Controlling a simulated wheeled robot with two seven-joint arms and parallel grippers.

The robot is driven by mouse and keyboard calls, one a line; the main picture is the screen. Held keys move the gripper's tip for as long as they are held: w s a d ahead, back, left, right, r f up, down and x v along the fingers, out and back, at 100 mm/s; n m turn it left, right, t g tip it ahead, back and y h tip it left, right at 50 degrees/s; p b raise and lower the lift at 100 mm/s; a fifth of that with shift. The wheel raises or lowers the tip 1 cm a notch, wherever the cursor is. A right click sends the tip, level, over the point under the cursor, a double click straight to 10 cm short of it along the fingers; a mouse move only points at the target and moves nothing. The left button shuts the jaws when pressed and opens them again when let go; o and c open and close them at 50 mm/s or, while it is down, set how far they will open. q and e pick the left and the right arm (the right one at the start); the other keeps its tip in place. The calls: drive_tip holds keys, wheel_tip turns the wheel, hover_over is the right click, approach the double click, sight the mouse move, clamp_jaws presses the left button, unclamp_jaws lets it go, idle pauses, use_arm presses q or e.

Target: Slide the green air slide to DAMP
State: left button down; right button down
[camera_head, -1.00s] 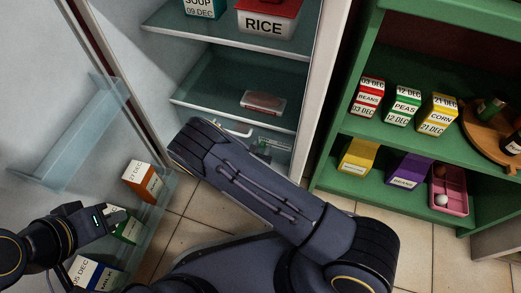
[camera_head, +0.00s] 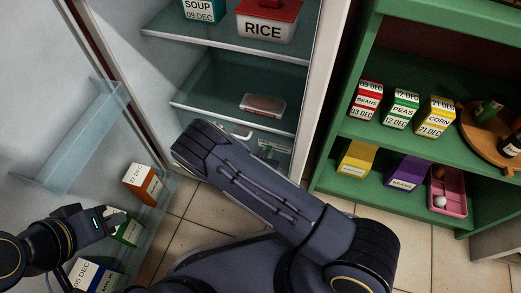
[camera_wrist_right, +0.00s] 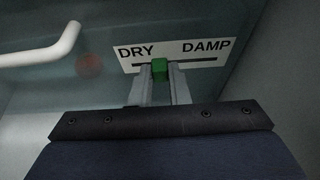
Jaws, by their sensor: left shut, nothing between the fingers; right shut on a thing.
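The green air slide (camera_wrist_right: 159,69) is a small block in a dark slot on a white label plate (camera_wrist_right: 205,47) marked DRY at the left and DAMP at the right. It sits left of the slot's middle, nearer DRY. My right gripper (camera_wrist_right: 161,77) is shut on it, one finger on each side. My left gripper (camera_head: 118,217) is shut and empty beside the door shelf, at a green-and-white carton (camera_head: 128,232).
A white drawer handle (camera_wrist_right: 45,50) stands out left of the plate. The glass fridge shelf above holds a meat pack (camera_head: 263,104). The open door holds cartons at left. A green shelf unit (camera_head: 335,178) stands at right.

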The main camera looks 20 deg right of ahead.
drive_tip(key=shift+s+d, duration=0.4)
drive_tip(key=shift+d, duration=0.15)
drive_tip(key=c, duration=1.4)
unclamp_jaws()
drive_tip(key=shift+o, duration=0.2)
drive_tip(key=p+v, duration=0.3)
drive_tip(key=v, duration=0.4)
drive_tip(key=shift+s+a, duration=0.25)
drive_tip(key=shift+s, duration=0.05)
